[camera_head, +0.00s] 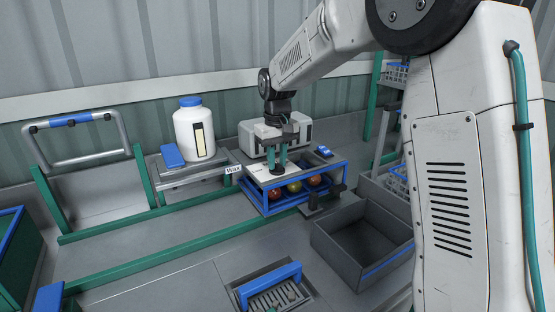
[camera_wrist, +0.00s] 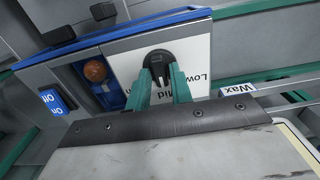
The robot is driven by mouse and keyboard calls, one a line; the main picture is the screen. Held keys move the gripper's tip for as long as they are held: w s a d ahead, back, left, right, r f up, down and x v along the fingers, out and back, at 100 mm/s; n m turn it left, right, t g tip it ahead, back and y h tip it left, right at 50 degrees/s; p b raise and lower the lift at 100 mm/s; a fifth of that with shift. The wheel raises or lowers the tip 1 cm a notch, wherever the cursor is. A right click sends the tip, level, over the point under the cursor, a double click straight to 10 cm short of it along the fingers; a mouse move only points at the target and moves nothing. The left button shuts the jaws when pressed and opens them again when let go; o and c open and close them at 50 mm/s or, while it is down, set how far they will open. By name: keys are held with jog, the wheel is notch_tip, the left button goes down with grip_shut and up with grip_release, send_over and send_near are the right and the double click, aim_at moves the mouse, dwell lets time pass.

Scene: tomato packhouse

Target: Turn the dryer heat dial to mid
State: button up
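The dryer heat dial (camera_wrist: 158,60) is a black round knob on a white panel in the wrist view. The panel (camera_wrist: 197,50) shows the words "Low" and "Mid"; part of its lettering is hidden behind my fingers. My gripper (camera_wrist: 160,74) has its two green fingers at the dial, one on each side of its raised grip. Whether they press on it cannot be told. In the head view my gripper (camera_head: 278,170) points down at the white panel (camera_head: 258,173) on top of the blue-framed dryer (camera_head: 266,207). The dial's pointer setting is not clear.
Tomatoes (camera_head: 293,187) lie inside the dryer frame. A blue switch (camera_head: 323,152) sits at its right. A white jug (camera_head: 194,130) and a "Wax" label (camera_head: 233,169) are to the left. A grey bin (camera_head: 335,254) stands in front on the right.

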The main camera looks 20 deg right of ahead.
aim_at(277, 163)
jog(key=shift+o, duration=0.9)
notch_tip(277, 163, up, 8)
jog(key=shift+f, duration=0.1)
jog(key=s+f, duration=0.2)
jog(key=shift+s+d+f+g, duration=0.1)
jog(key=shift+s+f+g, duration=0.15)
jog(key=shift+s+g, duration=0.05)
jog(key=s+d+m+t, duration=0.2)
jog(key=s+d, duration=0.1)
jog(key=s, duration=3.3)
jog(key=shift+s+d+f, duration=0.15)
jog(key=shift+f, duration=0.15)
